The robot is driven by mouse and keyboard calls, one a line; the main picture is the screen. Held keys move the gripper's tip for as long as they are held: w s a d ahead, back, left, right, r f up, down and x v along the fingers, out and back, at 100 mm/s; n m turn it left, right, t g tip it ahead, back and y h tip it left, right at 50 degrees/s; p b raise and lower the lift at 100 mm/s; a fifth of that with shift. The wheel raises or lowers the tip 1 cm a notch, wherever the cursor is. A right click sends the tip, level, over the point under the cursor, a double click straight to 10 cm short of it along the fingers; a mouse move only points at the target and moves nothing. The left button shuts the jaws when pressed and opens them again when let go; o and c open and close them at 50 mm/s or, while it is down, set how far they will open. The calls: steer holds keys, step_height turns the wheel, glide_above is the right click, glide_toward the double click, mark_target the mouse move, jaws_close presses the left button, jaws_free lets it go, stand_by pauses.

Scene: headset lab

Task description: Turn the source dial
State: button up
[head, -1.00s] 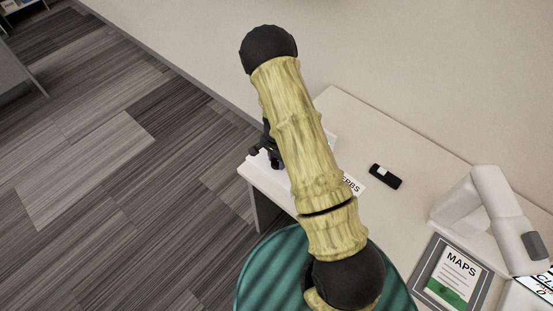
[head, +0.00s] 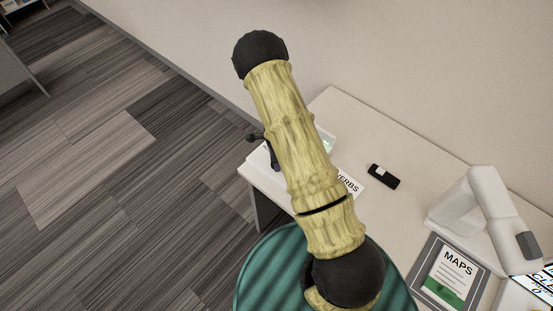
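I cannot make out the source dial in the head view; my arm covers part of the desk's left end. A pale device with a small green patch (head: 328,141) shows just right of my arm, mostly hidden by it. My gripper (head: 257,138) shows only as a small dark part at the left edge of my arm, over the desk's left corner. The arm hides most of it, so I cannot tell whether it is open or shut, or whether it touches anything.
The desk (head: 375,135) stands against the wall. A "VERBS" card (head: 349,183), a small black device (head: 384,176), a white jointed device (head: 490,205) and a "MAPS" sheet (head: 450,277) are on it. A green striped round surface (head: 265,275) is in front. Carpet (head: 90,190) is clear at left.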

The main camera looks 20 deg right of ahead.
steer(key=shift+w, duration=0.1)
steer(key=o, duration=1)
step_height(320, 180, up, 17)
steer(key=shift+r+b, duration=0.2)
steer(key=shift+b, duration=0.25)
